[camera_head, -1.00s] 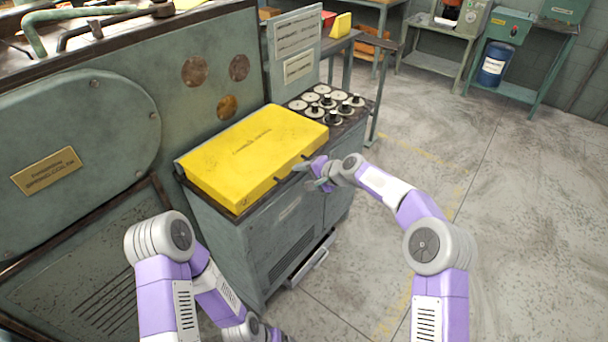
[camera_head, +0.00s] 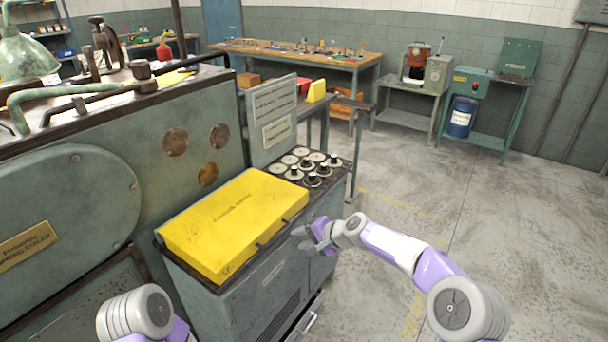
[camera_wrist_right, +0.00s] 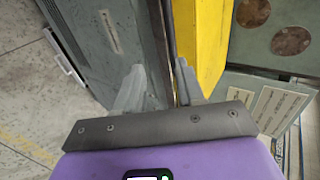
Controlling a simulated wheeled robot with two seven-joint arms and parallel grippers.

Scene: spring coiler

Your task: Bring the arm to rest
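My right gripper (camera_head: 303,238) is in front of the cabinet's front right side, just off the front edge of the yellow cover (camera_head: 232,222). In the right wrist view its two fingers (camera_wrist_right: 157,88) stand apart with nothing held between them. The yellow cover (camera_wrist_right: 200,45) and the cabinet front show beyond the fingers there. My right arm reaches in from the lower right. Only a rounded part of my left arm shows at the bottom left of the head view; the left gripper is out of frame.
The yellow cover lies flat on the grey-green cabinet (camera_head: 235,295). Several round discs with black knobs (camera_head: 312,168) sit behind it. A large machine body (camera_head: 70,200) fills the left. Open concrete floor (camera_head: 540,230) lies to the right, with workbenches (camera_head: 300,55) farther back.

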